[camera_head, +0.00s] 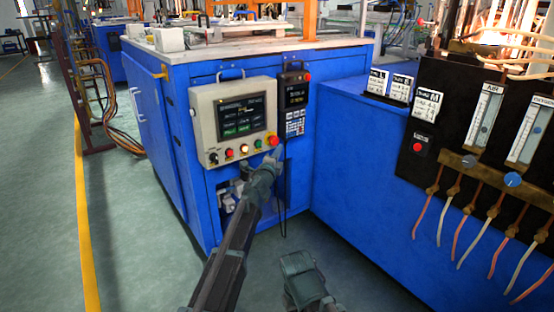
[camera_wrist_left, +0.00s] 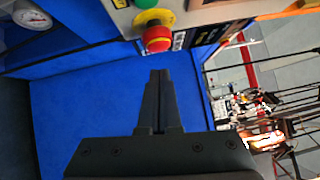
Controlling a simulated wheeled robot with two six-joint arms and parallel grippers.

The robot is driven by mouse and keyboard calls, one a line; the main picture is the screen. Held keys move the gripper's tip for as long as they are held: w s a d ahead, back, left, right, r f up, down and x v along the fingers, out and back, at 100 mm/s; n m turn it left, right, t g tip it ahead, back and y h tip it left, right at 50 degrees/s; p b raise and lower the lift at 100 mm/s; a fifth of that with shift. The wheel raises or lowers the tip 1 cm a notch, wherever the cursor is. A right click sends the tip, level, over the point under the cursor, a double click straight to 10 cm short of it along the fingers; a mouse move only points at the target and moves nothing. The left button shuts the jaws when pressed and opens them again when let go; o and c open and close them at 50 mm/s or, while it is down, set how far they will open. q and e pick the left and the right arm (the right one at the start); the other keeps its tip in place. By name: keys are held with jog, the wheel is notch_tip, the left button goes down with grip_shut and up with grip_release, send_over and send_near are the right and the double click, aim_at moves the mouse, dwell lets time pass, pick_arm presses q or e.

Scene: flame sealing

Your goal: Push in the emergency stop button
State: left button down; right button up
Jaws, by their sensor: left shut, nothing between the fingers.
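The emergency stop button (camera_head: 273,141) is a red mushroom knob on a yellow collar. It sits at the lower right corner of the beige control panel (camera_head: 204,126). In the left wrist view the red knob (camera_wrist_left: 156,39) shows at the upper middle, on its yellow collar. My left gripper (camera_head: 276,157) is shut and empty, just below the button in the head view. In the left wrist view its closed fingertips (camera_wrist_left: 160,74) show below the knob, with a gap in the picture. A part of my right arm shows at the bottom middle; its fingers cannot be made out.
A black handheld pendant (camera_head: 294,105) hangs right of the panel, its cable running down. A blue cabinet (camera_head: 350,170) stands to the right, with a black gauge board (camera_head: 436,90) carrying another red button (camera_head: 417,147). Open green floor lies at the left.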

aim_at(275, 141)
pick_arm(q)
jog(key=shift+w+a+r, duration=0.1)
jog(key=shift+w+a, duration=0.25)
jog(key=shift+w, duration=0.2)
jog(key=shift+w+a+r, duration=0.1)
jog(key=shift+w+a, duration=0.2)
jog(key=shift+w, duration=0.2)
